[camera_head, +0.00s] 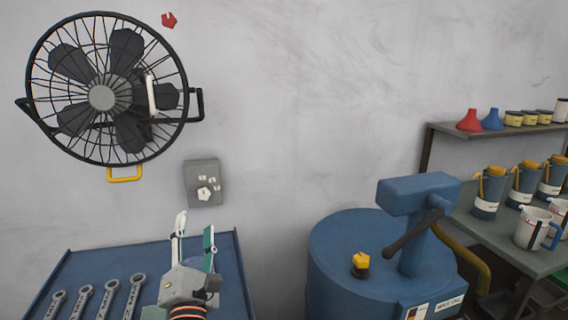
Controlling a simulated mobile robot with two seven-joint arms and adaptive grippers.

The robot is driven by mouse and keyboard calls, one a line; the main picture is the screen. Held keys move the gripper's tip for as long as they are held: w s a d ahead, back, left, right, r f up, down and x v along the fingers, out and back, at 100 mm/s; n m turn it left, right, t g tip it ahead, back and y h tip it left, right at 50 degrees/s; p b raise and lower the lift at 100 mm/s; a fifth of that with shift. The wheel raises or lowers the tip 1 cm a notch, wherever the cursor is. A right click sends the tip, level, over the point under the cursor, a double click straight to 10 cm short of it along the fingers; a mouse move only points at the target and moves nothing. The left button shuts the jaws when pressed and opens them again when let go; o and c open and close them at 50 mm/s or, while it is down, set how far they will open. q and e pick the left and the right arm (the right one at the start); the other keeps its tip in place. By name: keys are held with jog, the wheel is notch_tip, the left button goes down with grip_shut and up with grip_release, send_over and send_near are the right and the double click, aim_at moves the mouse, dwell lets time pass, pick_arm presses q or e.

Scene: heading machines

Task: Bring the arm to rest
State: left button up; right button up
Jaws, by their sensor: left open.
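My left gripper (194,236) is at the lower left of the head view, in front of the right part of a blue tray-like surface (105,256). Its two fingers point up and stand apart, with nothing between them. It hides part of the blue surface. My right gripper does not show.
Several wrenches (106,300) lie on the blue surface. A blue round machine (333,262) with a dark lever (412,234) stands to the right. A fan (102,97) and grey switch box (203,172) are on the wall. Shelves (505,130) with jugs (489,192) are far right.

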pick_arm(q)
jog(key=s+d+f+m+g+h, duration=0.15)
jog(key=s+d+m+h, duration=0.35)
jog(key=m, duration=0.5)
jog(key=s+d+f+m+g+h, duration=0.1)
jog(key=s+d+f+m+h, duration=0.2)
jog(key=m+h, duration=0.55)
jog(key=s+a+f+m+g+y, duration=0.1)
jog(key=s+f+m+g+y, duration=0.4)
jog(key=f+m, duration=0.75)
jog(key=s+a+f+m+g+y, duration=0.2)
jog(key=s+a+f+g+y, duration=0.2)
jog(key=s+a+f, duration=0.5)
jog(key=s+a+f+m+g+y, duration=0.1)
jog(key=s+a+g+y, duration=0.2)
jog(key=a, duration=0.4)
jog(key=s+a+f+m+y, duration=0.1)
jog(key=s+a+f+y, duration=0.15)
jog(key=s+a, duration=0.4)
jog(key=w+d+f+n+t+h, duration=0.2)
jog(key=d+f+h, duration=0.5)
jog(key=d+f, duration=0.6)
jog(key=shift+w+d+n+t, duration=0.3)
jog(key=shift+w+d+t, duration=0.35)
jog(key=shift+w+d, duration=0.5)
